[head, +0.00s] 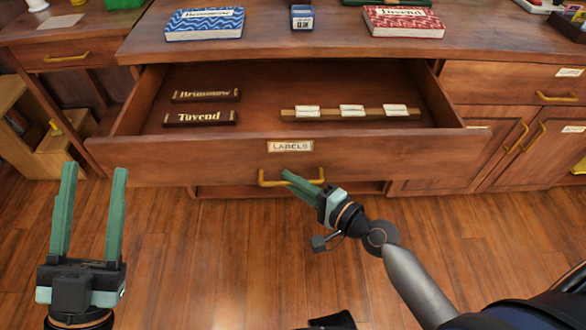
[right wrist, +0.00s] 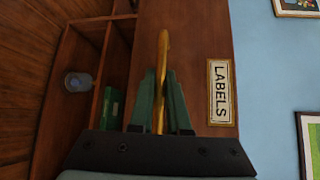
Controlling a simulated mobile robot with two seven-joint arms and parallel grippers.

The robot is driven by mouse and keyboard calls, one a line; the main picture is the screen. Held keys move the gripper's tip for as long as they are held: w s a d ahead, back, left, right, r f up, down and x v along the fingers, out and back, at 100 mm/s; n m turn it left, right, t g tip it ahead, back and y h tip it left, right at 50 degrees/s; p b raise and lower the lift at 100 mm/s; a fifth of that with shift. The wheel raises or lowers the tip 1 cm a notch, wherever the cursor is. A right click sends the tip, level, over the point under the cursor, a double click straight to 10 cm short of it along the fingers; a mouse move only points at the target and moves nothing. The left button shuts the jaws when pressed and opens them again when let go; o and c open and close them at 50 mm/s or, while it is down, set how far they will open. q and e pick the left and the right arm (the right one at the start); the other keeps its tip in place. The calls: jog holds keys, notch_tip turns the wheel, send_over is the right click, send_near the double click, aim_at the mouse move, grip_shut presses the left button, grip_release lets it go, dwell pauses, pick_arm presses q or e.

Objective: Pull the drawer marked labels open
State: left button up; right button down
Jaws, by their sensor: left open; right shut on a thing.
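The wooden drawer (head: 220,163) marked with a LABELS plate (head: 290,146) is pulled out from the desk, and its inside shows from above. The plate also shows in the right wrist view (right wrist: 221,92), turned sideways. My right gripper (head: 300,182) is shut on the drawer's brass handle (head: 265,180), below the plate. In the right wrist view the handle (right wrist: 161,75) runs between the two green fingers. My left gripper (head: 93,185) is open and empty, fingers up, in front of the drawer's left end.
The drawer holds two dark name plates, Brinmow (head: 206,95) and Tovend (head: 199,118), and a wooden strip with white tags (head: 350,113).

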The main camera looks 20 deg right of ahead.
pick_arm(q)
jog(key=shift+a+f+n+y, duration=0.2)
jog(key=shift+f+n+y, duration=0.2)
jog(key=shift+f, duration=0.2)
pick_arm(e)
jog(key=shift+s+a, duration=0.15)
jog(key=shift+s, duration=0.4)
jog(key=shift+s+a, duration=0.15)
jog(key=shift+s, duration=0.35)
jog(key=c, duration=0.9)
grip_release()
pick_arm(q)
jog(key=shift+s+d+r+m+h+b, duration=0.2)
jog(key=shift+s+m+h+b, duration=0.5)
jog(key=shift+s+h+b, duration=0.3)
jog(key=shift+s+d+r+m+h+b, duration=0.1)
jog(key=shift+s+d+m+h+b, duration=0.1)
jog(key=shift+s+m+h+b, duration=0.75)
pick_arm(e)
jog(key=shift+v, duration=6.2)
